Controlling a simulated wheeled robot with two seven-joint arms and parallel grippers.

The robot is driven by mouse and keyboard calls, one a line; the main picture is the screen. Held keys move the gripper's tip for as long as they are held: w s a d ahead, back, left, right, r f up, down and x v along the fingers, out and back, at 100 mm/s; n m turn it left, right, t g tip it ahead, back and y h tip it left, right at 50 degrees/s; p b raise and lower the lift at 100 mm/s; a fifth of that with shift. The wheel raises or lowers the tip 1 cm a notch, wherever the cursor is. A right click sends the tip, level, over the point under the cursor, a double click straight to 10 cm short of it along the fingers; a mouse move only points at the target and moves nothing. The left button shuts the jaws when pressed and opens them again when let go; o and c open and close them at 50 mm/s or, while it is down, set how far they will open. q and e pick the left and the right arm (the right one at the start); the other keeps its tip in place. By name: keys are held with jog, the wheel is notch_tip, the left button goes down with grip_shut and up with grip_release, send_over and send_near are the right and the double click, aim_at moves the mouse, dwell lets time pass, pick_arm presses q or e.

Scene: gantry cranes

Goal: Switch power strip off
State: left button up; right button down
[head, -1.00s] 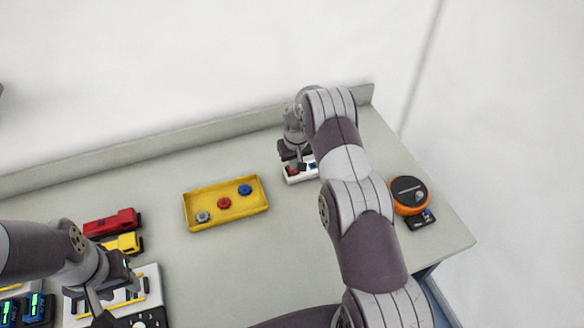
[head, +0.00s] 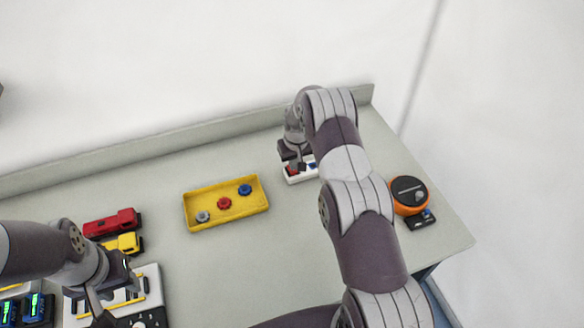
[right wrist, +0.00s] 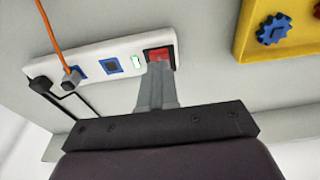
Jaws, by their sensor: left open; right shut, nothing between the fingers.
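The white power strip (head: 298,177) lies near the back of the table, partly hidden by my right arm in the head view. My left gripper (head: 104,308) is open at the lower left, far from the strip, over a white panel.
An orange cable plug (right wrist: 72,76) and a black plug (right wrist: 40,84) sit at the strip's other end. Toy trucks (head: 112,223) and an orange round device (head: 409,194) are on the table.

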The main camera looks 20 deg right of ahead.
jog(key=shift+f+b, duration=0.75)
jog(key=shift+f, duration=0.15)
jog(key=shift+r, duration=0.1)
jog(key=shift+r+p, duration=1.9)
jog(key=shift+r, duration=1.55)
jog(key=shift+f, duration=0.1)
